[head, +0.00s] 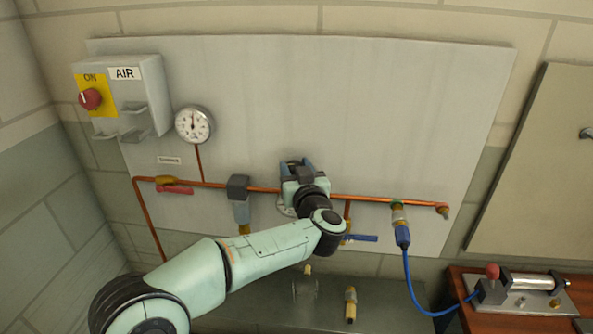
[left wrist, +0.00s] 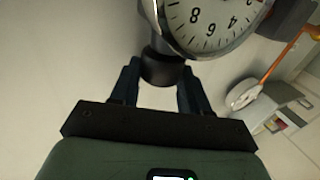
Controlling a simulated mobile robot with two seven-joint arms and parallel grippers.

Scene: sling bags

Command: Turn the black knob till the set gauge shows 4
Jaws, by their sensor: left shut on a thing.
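The black knob (left wrist: 162,70) shows in the left wrist view, between the two fingers of my left gripper (left wrist: 158,78), which is shut on it. The set gauge (left wrist: 212,20) is a round white dial with black numerals, next to the knob and cut off by the top edge. The numerals 8, 6, 4 and 2 show; I cannot make out its needle. In the head view my left gripper (head: 297,170) is at the copper pipe in the panel's middle and hides the knob. Only a pale sliver of the set gauge's rim (head: 286,209) shows there.
A supply gauge (head: 194,125) and a grey AIR switch box (head: 133,95) are at the panel's left. A red lever (head: 175,190), a filter unit (head: 239,200), a blue lever (head: 361,238) and a blue hose (head: 408,270) are near the copper pipe.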

